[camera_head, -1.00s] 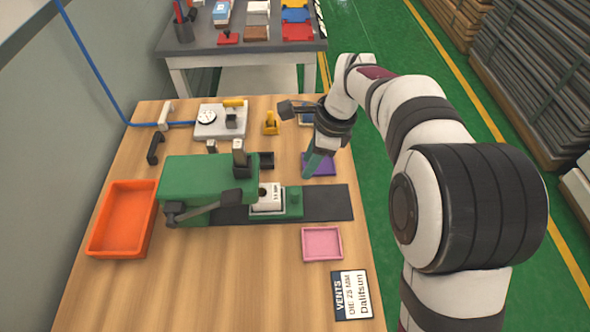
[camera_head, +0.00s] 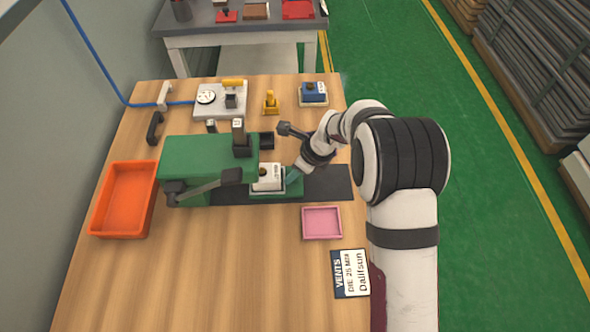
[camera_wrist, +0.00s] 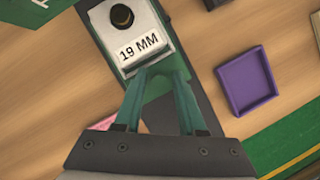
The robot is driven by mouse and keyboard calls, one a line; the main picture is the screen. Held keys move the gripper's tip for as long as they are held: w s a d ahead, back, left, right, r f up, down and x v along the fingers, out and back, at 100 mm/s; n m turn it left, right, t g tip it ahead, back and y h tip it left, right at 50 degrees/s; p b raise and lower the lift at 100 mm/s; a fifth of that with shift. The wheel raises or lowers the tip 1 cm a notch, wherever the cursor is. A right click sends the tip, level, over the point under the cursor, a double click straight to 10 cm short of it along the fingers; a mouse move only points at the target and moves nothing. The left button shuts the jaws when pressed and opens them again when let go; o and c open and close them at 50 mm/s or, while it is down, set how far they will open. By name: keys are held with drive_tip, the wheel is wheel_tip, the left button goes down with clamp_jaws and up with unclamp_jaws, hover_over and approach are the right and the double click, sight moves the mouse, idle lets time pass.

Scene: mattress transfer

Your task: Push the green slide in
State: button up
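The green slide (camera_head: 294,187) sits on the dark rail (camera_head: 330,183) at the right of the green press (camera_head: 195,160). It carries a white die block (camera_head: 268,180); the wrist view shows this block (camera_wrist: 135,35) with a "19 MM" label and a dark round hole or knob. My gripper (camera_head: 289,174) is at the slide's right end, its fingertips at the slide's top. In the wrist view, my gripper's two teal fingers (camera_wrist: 161,80) stand apart just below the label, with green between them. The slide's small knob is hidden, so I cannot tell if they grip it.
A pink tray (camera_head: 322,223) lies in front of the rail, near a label card (camera_head: 350,273). An orange bin (camera_head: 123,200) stands at left. A purple tray (camera_wrist: 248,82) shows in the wrist view. A gauge (camera_head: 218,98) and a blue-topped block (camera_head: 313,94) stand behind.

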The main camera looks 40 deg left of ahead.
clamp_jaws()
idle(1.4)
